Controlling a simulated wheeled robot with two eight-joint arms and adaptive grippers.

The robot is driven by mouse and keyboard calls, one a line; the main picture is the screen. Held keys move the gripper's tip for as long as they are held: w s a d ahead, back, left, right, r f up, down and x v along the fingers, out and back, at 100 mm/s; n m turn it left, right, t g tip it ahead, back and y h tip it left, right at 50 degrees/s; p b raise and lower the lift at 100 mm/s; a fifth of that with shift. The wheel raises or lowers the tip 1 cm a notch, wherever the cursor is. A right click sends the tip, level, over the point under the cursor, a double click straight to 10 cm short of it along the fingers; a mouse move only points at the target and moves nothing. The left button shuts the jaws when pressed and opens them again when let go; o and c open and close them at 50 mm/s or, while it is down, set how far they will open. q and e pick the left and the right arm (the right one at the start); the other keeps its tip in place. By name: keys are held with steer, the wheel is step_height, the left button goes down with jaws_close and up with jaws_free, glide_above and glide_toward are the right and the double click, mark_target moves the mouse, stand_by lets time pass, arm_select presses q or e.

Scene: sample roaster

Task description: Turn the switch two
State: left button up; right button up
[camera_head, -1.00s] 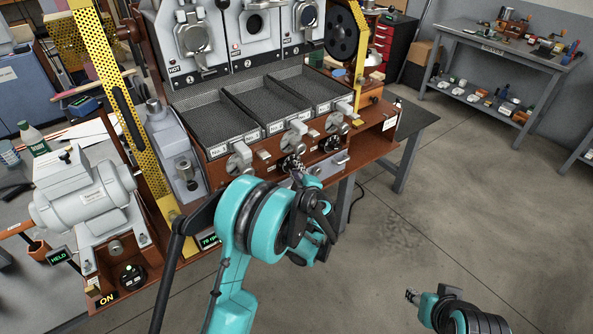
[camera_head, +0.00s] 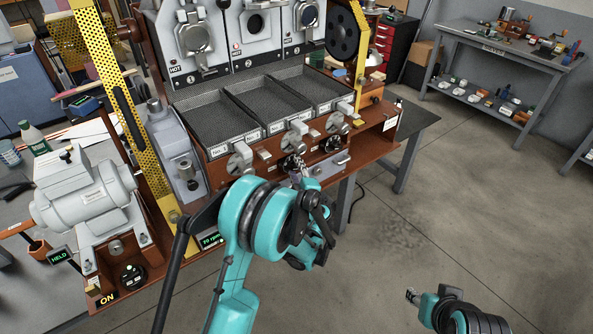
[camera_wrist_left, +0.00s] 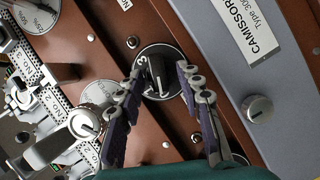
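A round black rotary switch (camera_wrist_left: 160,70) with a white pointer mark and a "3" sits on the brown front panel in the left wrist view. In the head view a black switch (camera_head: 289,162) shows on the panel just behind my left fingertips, partly hidden. My left gripper (camera_wrist_left: 161,74) is open, with one finger on each side of the switch in the wrist view. Whether the fingers touch it I cannot tell. The left gripper also shows in the head view (camera_head: 299,174). My right gripper (camera_head: 411,296) is small at the lower right, away from the panel.
Another black switch (camera_head: 331,144) is on the panel to the right. Silver knobs and levers (camera_wrist_left: 85,122) crowd the wrist view's left side. A grey plate with a small knob (camera_wrist_left: 260,108) is at its right. Mesh trays (camera_head: 213,120) lie above the panel. The right-hand floor is open.

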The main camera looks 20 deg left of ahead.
arm_select(q)
steer(key=shift+s+d, duration=0.1)
steer(key=v, duration=1.2)
steer(key=s+a+r+m+g+h, duration=0.3)
steer(key=s+a+m+g, duration=0.2)
steer(key=s+a+m, duration=0.35)
steer(key=s+d+m+g+h, duration=0.1)
steer(key=s+d+m+h, duration=0.1)
steer(key=s+m, duration=0.3)
steer(key=s+d+m+h, duration=0.3)
steer(key=s+m, duration=0.3)
steer(key=s, duration=0.6)
steer(key=shift+d+g, duration=0.4)
steer(key=shift+d, duration=0.05)
